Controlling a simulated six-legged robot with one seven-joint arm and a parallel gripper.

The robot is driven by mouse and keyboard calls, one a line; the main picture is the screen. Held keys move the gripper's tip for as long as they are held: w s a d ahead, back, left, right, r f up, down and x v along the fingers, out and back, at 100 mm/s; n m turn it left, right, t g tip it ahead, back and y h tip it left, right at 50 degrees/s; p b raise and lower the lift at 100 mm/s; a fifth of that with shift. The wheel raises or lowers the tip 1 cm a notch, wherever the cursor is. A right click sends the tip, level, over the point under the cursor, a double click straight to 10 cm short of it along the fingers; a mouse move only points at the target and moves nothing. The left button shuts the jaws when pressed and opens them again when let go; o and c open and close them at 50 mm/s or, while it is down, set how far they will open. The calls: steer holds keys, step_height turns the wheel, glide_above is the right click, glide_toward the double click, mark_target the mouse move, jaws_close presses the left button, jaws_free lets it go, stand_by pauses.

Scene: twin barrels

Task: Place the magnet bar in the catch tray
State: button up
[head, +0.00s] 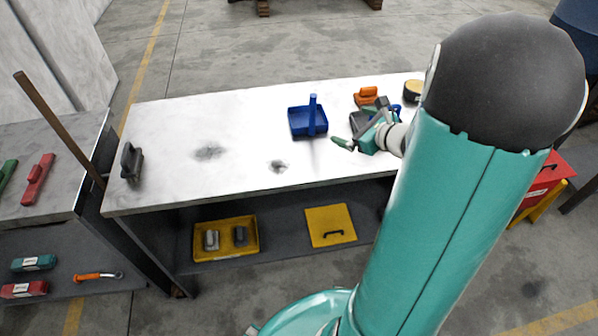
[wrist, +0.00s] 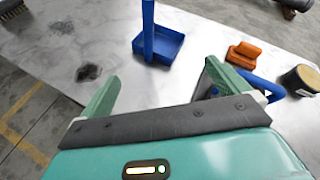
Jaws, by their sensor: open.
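I cannot tell for sure which piece is the magnet bar. A dark grey handled block (head: 131,160) stands at the bench's left end; a blue handle (wrist: 264,87) lies just right of my gripper's right finger, its lower part hidden. A shallow blue tray (head: 298,123) with an upright blue post is on the bench, also in the wrist view (wrist: 172,44). A yellow tray (head: 226,257) on the shelf below holds two grey blocks. Either may be the catch tray. My gripper (head: 361,123) is open and empty over the bench, right of the blue tray; its fingers also show in the wrist view (wrist: 162,72).
An orange block (head: 366,96) and a tan-topped dark roll (wrist: 301,80) sit beyond my gripper. A yellow panel with a handle (head: 330,226) lies on the shelf. A brown pole (head: 58,128) leans by the left bench. The bench's left middle is clear apart from dark stains.

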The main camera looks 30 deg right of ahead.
steer(key=s+a+r+n+g+y, duration=0.2)
steer(key=s+a+r+n+g, duration=0.1)
steer(key=a+n, duration=0.65)
steer(key=s+a+r+n+g+y, duration=0.2)
steer(key=a+r+n+g, duration=0.15)
steer(key=a+n, duration=0.6)
steer(key=s+a+r+n+h, duration=0.2)
steer(key=s+a+n+h, duration=0.1)
steer(key=s+n, duration=0.3)
steer(key=s+a+r+n+h, duration=0.2)
steer(key=s+a+r+n, duration=0.1)
steer(key=s+n, duration=0.2)
steer(key=shift+s+a+n+g+h, duration=0.25)
steer(key=shift+s+n+g+h, duration=0.1)
steer(key=shift+n+g+h, duration=0.1)
